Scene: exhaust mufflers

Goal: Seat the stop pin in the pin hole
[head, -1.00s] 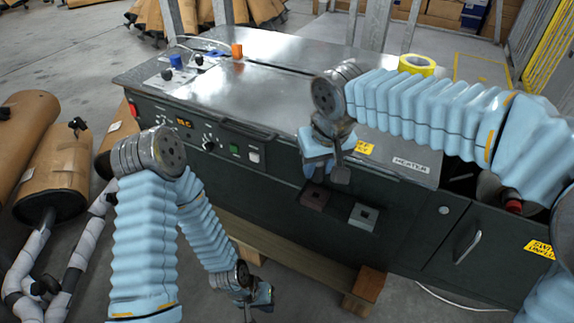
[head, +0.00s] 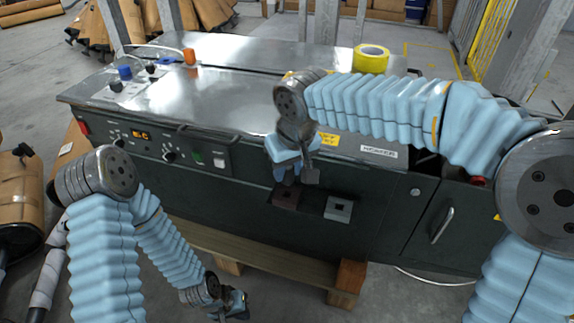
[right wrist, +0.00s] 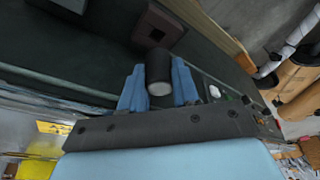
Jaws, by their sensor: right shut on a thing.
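My right gripper (head: 284,172) is in front of the bench, just above a brown block (head: 285,201) on its front face. In the right wrist view its two blue fingers (right wrist: 159,88) are shut on a dark cylinder with a pale end face, which looks like the stop pin (right wrist: 158,66). The brown block (right wrist: 166,20) with a dark square hole lies just beyond the pin. The pin appears apart from the hole, but the gap is hard to judge. A grey block with a square hole (head: 339,209) is right of the brown one. My left gripper (head: 236,305) hangs low; its jaws are unclear.
A muffler (head: 18,195) stands at left. Open floor lies in front of the bench.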

